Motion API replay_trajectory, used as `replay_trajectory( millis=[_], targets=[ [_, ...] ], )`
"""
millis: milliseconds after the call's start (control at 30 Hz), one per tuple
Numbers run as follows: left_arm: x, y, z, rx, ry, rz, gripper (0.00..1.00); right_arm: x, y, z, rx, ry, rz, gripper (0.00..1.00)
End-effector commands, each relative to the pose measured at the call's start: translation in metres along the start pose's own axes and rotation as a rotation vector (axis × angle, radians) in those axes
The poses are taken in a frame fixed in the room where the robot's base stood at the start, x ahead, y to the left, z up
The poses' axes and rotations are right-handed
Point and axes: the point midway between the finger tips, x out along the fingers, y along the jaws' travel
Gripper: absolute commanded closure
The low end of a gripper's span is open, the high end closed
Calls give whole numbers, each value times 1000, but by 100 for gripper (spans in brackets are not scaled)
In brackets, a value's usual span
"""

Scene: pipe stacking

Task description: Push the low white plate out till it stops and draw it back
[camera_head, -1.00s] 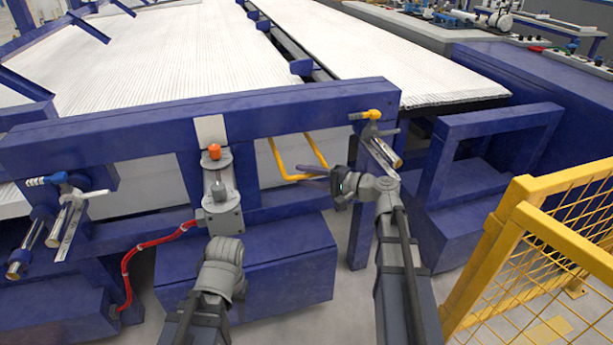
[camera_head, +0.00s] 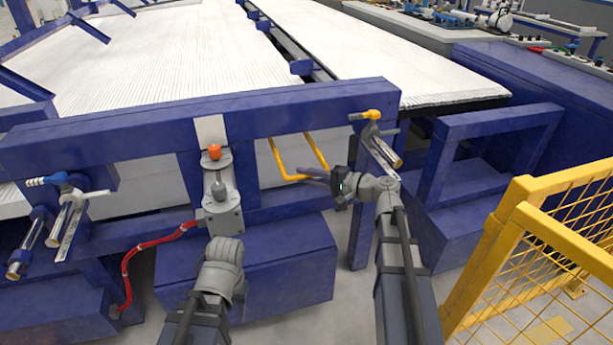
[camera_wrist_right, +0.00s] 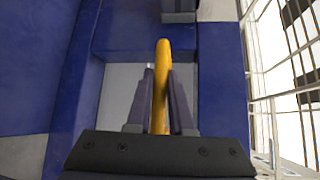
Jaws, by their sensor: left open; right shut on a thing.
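The low white plate (camera_head: 263,172) shows as a pale panel under the blue cross beam, behind the yellow handle (camera_head: 277,157). It may also be the pale surface beside the handle in the right wrist view (camera_wrist_right: 122,88). My right gripper (camera_head: 316,176) reaches the handle's lower right end. In the right wrist view, its two fingers (camera_wrist_right: 163,100) are shut on the yellow handle (camera_wrist_right: 161,75), one on each side. My left gripper (camera_head: 225,252) is low in front of the grey valve unit, empty and open; its fingertips are hidden behind my wrist.
A grey unit with an orange knob (camera_head: 214,152) and a red hose (camera_head: 150,250) stands left of the handle. A blue post (camera_head: 361,215) stands close to my right arm. A yellow mesh fence (camera_head: 560,240) bounds the right side.

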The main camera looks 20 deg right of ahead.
Motion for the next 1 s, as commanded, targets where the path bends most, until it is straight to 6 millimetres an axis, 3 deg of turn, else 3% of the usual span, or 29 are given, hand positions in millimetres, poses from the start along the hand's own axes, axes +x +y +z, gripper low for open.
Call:
replay_trajectory(
  millis=[533, 800, 1000],
  targets=[
    [0, 0, 0, 0, 0, 0, 52, 0, 0, -1, -1, 0, 2, 100],
    [0, 0, 0, 0, 0, 0, 52, 24, -7, -26, -1, 1, 0, 100],
    [0, 0, 0, 0, 0, 0, 52, 23, -6, -24, 0, 2, 0, 100]
  ],
)
